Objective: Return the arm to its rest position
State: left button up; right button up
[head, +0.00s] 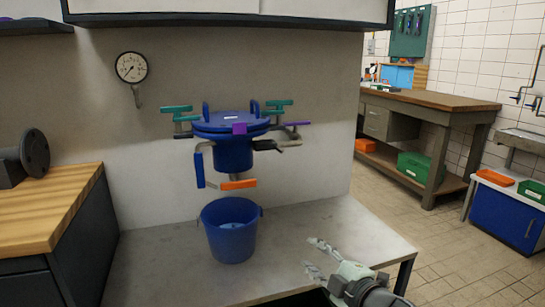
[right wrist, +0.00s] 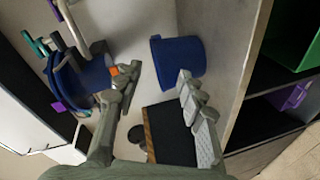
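My right gripper (head: 316,257) is at the lower right of the head view, over the right part of the grey bench (head: 170,270). Its two fingers are spread with nothing between them. In the right wrist view the gripper (right wrist: 157,85) also shows open and empty. It is apart from the blue bucket (head: 230,245), which stands upright on the bench to its left; the bucket (right wrist: 180,58) also shows in the right wrist view. My left gripper is not in view.
A blue lidded vessel (head: 233,152) with teal clamps (head: 177,113) and an orange-handled valve (head: 238,184) sits above the bucket. A pressure gauge (head: 131,67) is on the wall. A wooden worktop (head: 45,205) is at left. Open tiled floor (head: 440,245) lies at right.

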jog(key=s+d+f+m+g+h, duration=0.2)
jog(key=s+d+f+m, duration=0.15)
jog(key=f, duration=0.45)
jog(key=s+d+f+m+g+h, duration=0.1)
jog(key=s+d+f+m+h, duration=0.2)
jog(key=f, duration=0.4)
jog(key=s+d+f+m+g+h, duration=0.1)
jog(key=s+d+f+m+g, duration=0.1)
jog(key=s+d+f+m, duration=0.45)
jog(key=s+d+f+m+g+h, duration=0.1)
jog(key=s+d+f+m+g, duration=0.1)
jog(key=s+f, duration=0.5)
jog(key=s+d+f+m+g+h, duration=0.1)
jog(key=s+f+g, duration=0.3)
jog(key=s, duration=0.9)
notch_tip(320, 180, down, 4)
jog(key=shift+d+r+m, duration=0.15)
jog(key=shift+d+m, duration=0.45)
jog(key=shift+m, duration=0.1)
